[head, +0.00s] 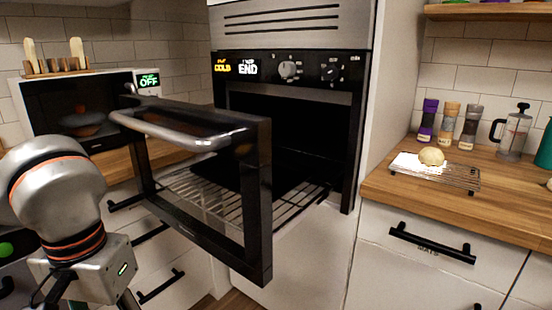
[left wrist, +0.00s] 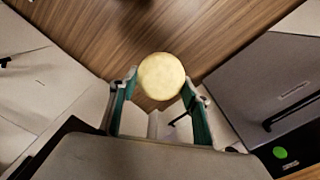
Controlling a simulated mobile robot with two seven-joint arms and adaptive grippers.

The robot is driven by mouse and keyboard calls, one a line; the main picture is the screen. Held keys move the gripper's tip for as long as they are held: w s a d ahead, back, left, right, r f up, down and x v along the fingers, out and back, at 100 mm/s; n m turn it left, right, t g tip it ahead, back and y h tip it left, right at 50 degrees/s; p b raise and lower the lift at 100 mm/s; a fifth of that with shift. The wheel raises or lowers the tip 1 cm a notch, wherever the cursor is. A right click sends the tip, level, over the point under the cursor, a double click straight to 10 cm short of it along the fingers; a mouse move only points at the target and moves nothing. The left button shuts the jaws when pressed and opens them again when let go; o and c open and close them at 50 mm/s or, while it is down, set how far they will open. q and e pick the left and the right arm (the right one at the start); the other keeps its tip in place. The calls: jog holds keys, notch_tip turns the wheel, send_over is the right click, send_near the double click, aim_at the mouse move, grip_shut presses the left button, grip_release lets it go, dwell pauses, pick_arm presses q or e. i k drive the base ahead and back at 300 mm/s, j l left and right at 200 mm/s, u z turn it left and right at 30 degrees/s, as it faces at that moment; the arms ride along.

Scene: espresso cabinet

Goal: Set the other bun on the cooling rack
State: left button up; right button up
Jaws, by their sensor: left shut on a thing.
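One pale round bun (head: 431,156) sits toward the left part of the wire cooling rack (head: 461,181) on the wooden counter at right, in the head view. The rack's right part is bare. In the left wrist view my left gripper (left wrist: 160,88) is shut on the other bun (left wrist: 161,72), with a green-lined finger on each side. My left arm shows at the left of the head view, but its fingers and the held bun are outside that view. My right gripper is not in view.
The oven door (head: 262,200) stands open and juts out between my left arm and the rack. An oven shelf (head: 222,198) sits low inside. Spice jars (head: 451,122) and a French press (head: 513,132) stand behind the rack. Counter in front of the rack is clear.

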aim_at(454, 174)
jog(key=l+u, duration=0.1)
jog(key=u, duration=0.3)
jog(key=l+u, duration=0.1)
jog(key=u, duration=0.35)
jog(key=k+u, duration=0.1)
jog(key=u, duration=0.3)
jog(key=k+l+u, duration=0.1)
jog(key=u, duration=0.3)
jog(key=z, duration=0.45)
jog(key=k+l+z, duration=0.1)
jog(key=z, duration=0.85)
jog(key=l+z, duration=0.15)
jog(key=z, duration=0.3)
jog(key=l+z, duration=0.1)
jog(key=z, duration=0.85)
jog(key=l+z, duration=0.15)
jog(key=z, duration=0.3)
